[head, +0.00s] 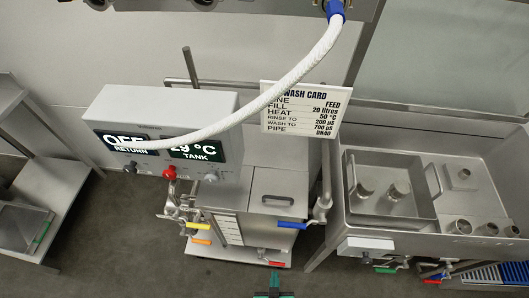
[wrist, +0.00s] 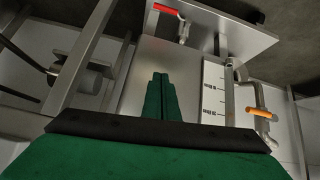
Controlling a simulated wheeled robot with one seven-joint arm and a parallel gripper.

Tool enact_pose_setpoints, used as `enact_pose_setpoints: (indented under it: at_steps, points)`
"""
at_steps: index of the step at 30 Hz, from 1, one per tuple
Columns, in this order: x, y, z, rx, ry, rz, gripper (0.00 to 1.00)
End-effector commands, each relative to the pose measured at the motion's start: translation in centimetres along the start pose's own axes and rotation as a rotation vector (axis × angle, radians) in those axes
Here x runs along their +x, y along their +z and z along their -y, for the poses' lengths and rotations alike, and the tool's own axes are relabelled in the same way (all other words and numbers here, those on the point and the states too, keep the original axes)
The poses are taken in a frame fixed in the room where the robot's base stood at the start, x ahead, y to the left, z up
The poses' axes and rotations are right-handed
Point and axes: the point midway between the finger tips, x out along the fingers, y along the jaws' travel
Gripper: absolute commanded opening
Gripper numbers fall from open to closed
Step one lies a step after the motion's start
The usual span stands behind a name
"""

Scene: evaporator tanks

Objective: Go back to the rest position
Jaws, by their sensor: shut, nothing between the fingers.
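My gripper (head: 274,282) shows at the bottom edge of the head view, below the tank unit, with its green fingers together. In the wrist view my gripper (wrist: 161,82) has its two green fingers closed side by side with nothing between them. Behind them is the tank's plain metal front (wrist: 190,62) with a level scale (wrist: 213,95). I cannot tell how far the fingertips are from it.
The control box (head: 165,125) reads OFF and 29 °C. A white hose (head: 270,95) arches over it. Valves with blue (head: 292,224), yellow (head: 198,226), orange and red handles stick out. A sink (head: 430,190) stands right, a metal stand (head: 40,190) left. Grey floor (head: 120,240) lies between.

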Motion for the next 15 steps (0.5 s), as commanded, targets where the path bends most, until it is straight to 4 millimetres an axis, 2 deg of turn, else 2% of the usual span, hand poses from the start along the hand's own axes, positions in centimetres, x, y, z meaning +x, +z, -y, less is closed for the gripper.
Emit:
enact_pose_setpoints:
  at_steps: [1, 5, 9, 15]
  points:
    - [-2.2, -0.7, 0.3, 0.001, -0.010, -0.047, 0.00]
    - [-7.6, -3.6, 1.0, 0.007, -0.032, -0.185, 0.00]
    - [-13.9, -7.4, 1.6, 0.020, -0.047, -0.334, 0.00]
    - [-21.4, -12.6, 1.8, 0.043, -0.050, -0.509, 0.00]
